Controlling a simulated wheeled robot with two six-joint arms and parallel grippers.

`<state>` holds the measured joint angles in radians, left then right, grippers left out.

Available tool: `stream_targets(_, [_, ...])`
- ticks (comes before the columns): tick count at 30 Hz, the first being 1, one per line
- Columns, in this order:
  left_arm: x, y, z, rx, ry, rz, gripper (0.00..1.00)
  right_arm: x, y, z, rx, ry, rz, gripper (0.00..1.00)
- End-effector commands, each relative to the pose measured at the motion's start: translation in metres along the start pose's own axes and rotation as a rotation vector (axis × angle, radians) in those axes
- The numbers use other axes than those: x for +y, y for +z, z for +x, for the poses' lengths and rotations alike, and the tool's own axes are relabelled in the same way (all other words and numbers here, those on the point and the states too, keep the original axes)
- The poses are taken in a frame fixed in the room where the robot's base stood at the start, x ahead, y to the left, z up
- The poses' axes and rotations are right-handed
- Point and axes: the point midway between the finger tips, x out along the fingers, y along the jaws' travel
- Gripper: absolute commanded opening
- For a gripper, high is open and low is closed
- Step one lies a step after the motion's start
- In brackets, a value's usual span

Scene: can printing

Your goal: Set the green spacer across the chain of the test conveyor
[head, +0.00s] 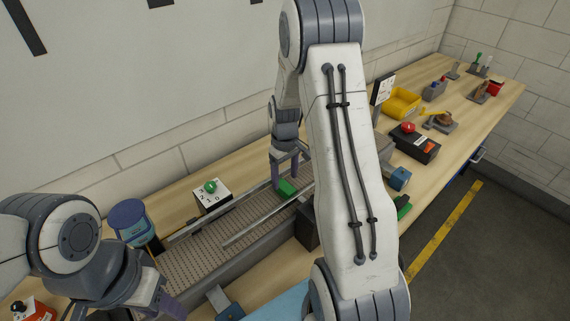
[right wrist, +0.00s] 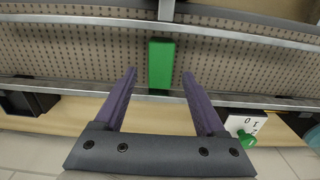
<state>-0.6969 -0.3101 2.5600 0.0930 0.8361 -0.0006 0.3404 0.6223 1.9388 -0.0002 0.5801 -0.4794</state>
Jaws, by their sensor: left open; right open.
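The green spacer (head: 287,188) lies on the perforated chain (right wrist: 75,50) of the test conveyor, between its metal rails. In the right wrist view the spacer (right wrist: 161,64) runs crosswise to the chain, its near end close to the near rail. My right gripper (head: 288,172) is open over the conveyor. In the right wrist view its purple fingers (right wrist: 160,75) are apart, one on each side of the spacer, with gaps to both. My left gripper (head: 156,297) is open and empty near the conveyor's near-left end.
A white dial box with a green knob (head: 211,194) and a blue-topped container (head: 130,220) stand behind the conveyor. A black box with a red button (head: 414,143) and a yellow bin (head: 401,103) stand along the bench to the right. My right arm hides the bench's middle.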

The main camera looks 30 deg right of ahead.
Motion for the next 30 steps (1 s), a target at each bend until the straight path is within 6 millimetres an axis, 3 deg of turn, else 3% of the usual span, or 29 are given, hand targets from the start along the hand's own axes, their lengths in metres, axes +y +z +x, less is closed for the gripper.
stream_targets(9, [-0.002,0.001,0.021,0.0,0.0,-0.003,0.45,0.001,-0.001,-0.061,0.004,0.002,0.0,0.73])
stream_targets(17, [-0.002,0.001,0.023,0.0,0.0,-0.004,0.45,0.0,0.0,-0.078,0.0,0.0,0.0,0.73])
stream_targets(20, [-0.002,0.001,0.022,0.0,0.0,-0.004,0.45,-0.01,-0.001,-0.081,0.001,-0.001,-0.012,0.73])
stream_targets(23, [-0.002,0.001,0.022,0.0,0.0,-0.004,0.45,-0.05,-0.001,-0.092,0.01,-0.004,-0.059,0.73])
stream_targets(26, [-0.002,0.001,0.022,0.0,0.0,-0.004,0.45,-0.118,0.011,-0.108,0.023,-0.012,-0.139,0.73])
stream_targets(30, [-0.002,0.001,0.022,0.0,0.0,-0.004,0.45,-0.216,0.062,-0.125,0.036,-0.033,-0.269,0.73])
